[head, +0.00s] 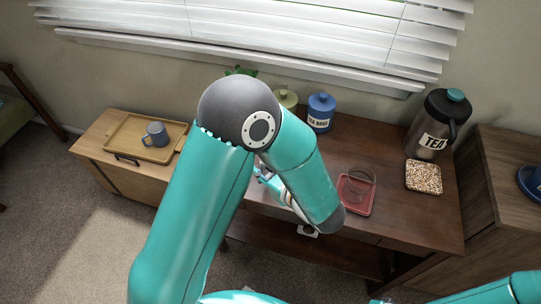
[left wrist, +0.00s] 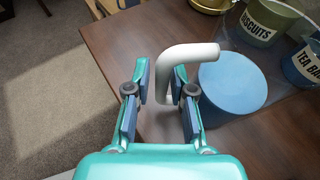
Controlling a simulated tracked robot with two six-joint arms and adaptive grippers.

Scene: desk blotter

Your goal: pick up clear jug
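My left gripper (left wrist: 160,75) is open, with one finger on each side of the handle. A gap shows between the left finger and the handle; I cannot tell whether the right finger touches it. In the head view my left arm hides most or all of the jug. My right arm enters at the lower right of the head view, its gripper out of frame.
A red tray (head: 350,207) with a clear glass on it lies right of my left arm. A tea flask (head: 429,125) and a speckled mat (head: 423,177) are further right. Canisters, including a blue one (head: 320,112), stand at the back. A wooden tray (head: 122,140) holds a mug.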

